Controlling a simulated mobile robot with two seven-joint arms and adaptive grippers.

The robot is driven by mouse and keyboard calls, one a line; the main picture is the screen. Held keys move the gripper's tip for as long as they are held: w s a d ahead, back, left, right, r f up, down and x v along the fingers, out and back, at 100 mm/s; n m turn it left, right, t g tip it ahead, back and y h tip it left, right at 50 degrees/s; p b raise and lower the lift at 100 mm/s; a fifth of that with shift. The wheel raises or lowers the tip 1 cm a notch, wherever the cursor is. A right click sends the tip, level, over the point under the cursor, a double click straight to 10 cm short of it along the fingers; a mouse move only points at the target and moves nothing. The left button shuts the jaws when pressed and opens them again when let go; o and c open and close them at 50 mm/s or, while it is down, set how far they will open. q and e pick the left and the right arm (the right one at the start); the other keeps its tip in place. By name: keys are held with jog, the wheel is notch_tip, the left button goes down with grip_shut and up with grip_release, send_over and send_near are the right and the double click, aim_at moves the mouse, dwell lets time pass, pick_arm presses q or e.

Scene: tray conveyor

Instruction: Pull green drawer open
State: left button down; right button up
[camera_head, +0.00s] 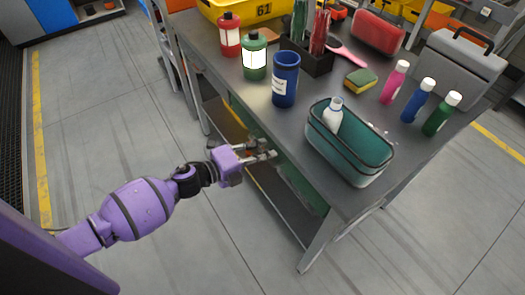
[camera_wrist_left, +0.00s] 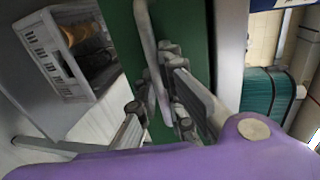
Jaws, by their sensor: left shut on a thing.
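The green drawer (camera_head: 288,173) sits under the grey table top, and only a narrow strip of its front shows in the head view. In the left wrist view its green front (camera_wrist_left: 193,38) fills the middle, with a grey bar handle (camera_wrist_left: 149,50) running across it. My left gripper (camera_head: 268,154) reaches the drawer front from the left, beside the table edge. In the left wrist view its fingers (camera_wrist_left: 160,98) are shut on the handle. The fingertips partly hide the handle. I cannot tell if the drawer stands out from the table. My right gripper is not in view.
A teal basket (camera_head: 345,160) with a white bottle stands near the table's front corner. A blue cup (camera_head: 285,80), a green bottle (camera_head: 254,57) and a red bottle (camera_head: 230,36) stand along the edge above my gripper. The floor on the left is clear.

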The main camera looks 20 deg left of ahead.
pick_arm(q)
jog(key=f+v, duration=0.2)
jog(key=v, duration=0.9)
jog(key=s+f+v, duration=0.1)
jog(key=f+v, duration=0.2)
jog(key=v, duration=0.9)
jog(key=shift+a, duration=0.4)
jog(key=c, duration=2.1)
grip_release()
jog(key=shift+s, duration=0.1)
jog(key=v, duration=1.2)
